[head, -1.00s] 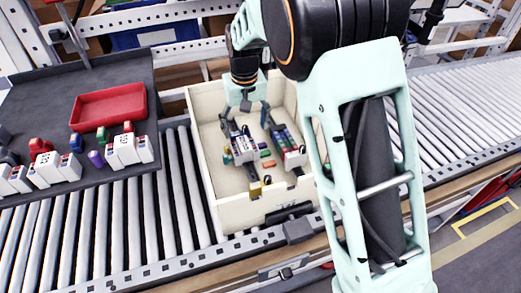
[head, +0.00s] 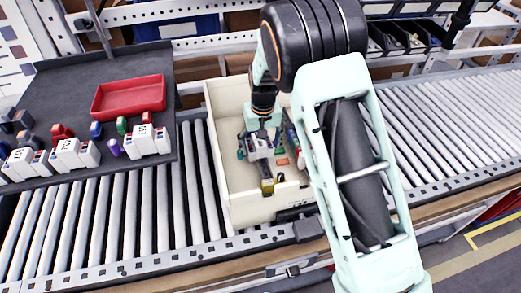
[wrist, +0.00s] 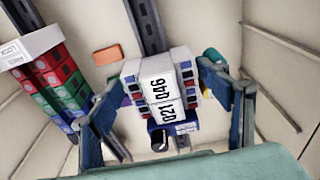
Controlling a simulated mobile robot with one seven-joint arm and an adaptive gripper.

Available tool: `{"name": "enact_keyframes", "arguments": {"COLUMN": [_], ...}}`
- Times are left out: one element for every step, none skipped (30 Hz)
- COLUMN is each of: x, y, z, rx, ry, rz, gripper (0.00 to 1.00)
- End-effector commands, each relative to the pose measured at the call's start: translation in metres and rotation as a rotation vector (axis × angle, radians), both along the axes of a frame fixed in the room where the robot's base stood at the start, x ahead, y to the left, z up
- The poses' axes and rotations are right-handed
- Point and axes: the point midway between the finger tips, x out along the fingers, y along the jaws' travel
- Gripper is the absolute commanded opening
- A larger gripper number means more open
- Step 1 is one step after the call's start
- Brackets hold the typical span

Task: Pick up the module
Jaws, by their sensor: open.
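The module (wrist: 160,90) is a white block with black printed numbers, in the middle of the wrist view, with blue and red terminals along its sides. In the head view it sits in the left row of parts (head: 258,152) inside the cream bin, partly hidden by my gripper. My gripper (wrist: 165,118) is open, with one finger on each side of the module. A gap shows on the left; the right finger is close to the terminals, and I cannot tell if it touches. In the head view my gripper (head: 261,137) points down into the bin.
The cream bin (head: 216,140) stands on the roller conveyor (head: 110,215), its walls close around my gripper. A second rail (wrist: 55,85) with red, green and blue terminals lies to the left in the wrist view. Small loose parts lie on the bin floor. A red tray (head: 128,97) is left.

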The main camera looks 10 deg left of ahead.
Motion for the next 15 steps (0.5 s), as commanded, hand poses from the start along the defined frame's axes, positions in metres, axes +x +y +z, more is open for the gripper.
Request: {"name": "enact_keyframes", "arguments": {"x": [-0.0002,-0.0002,-0.0002,-0.0003,-0.0003,-0.0004,-0.0004,-0.0004,-0.0005,-0.0005,-0.0004,-0.0004,-0.0005,-0.0005,-0.0006], "y": [0.0002,0.0002,0.0002,0.0002,0.0002,0.0002,0.0002,0.0000,0.0000,-0.0001,-0.0002,-0.0003,-0.0004,-0.0004,-0.0004], "z": [-0.0017,-0.0019,-0.0019,-0.0019,-0.0019,-0.0020,-0.0020,-0.0021,-0.0021,-0.0021,-0.0022,-0.0022,-0.0023,-0.0023,-0.0024], "rx": [-0.001,-0.001,-0.001,-0.001,-0.001,-0.001,-0.001,0.000,-0.001,-0.001,-0.001,-0.001,-0.002,-0.001,-0.002], "ry": [0.001,0.001,0.001,0.001,0.001,0.001,0.001,0.001,0.001,0.001,0.002,0.002,0.001,0.002,0.001], "rz": [0.001,0.001,0.001,0.001,0.001,0.001,0.001,0.000,0.001,0.001,0.000,0.000,0.000,0.000,0.000], "gripper": [0.71,0.71,0.71,0.71,0.71,0.71,0.70,0.67,0.62,0.59,0.56,0.51,0.48,0.45,0.40]}}
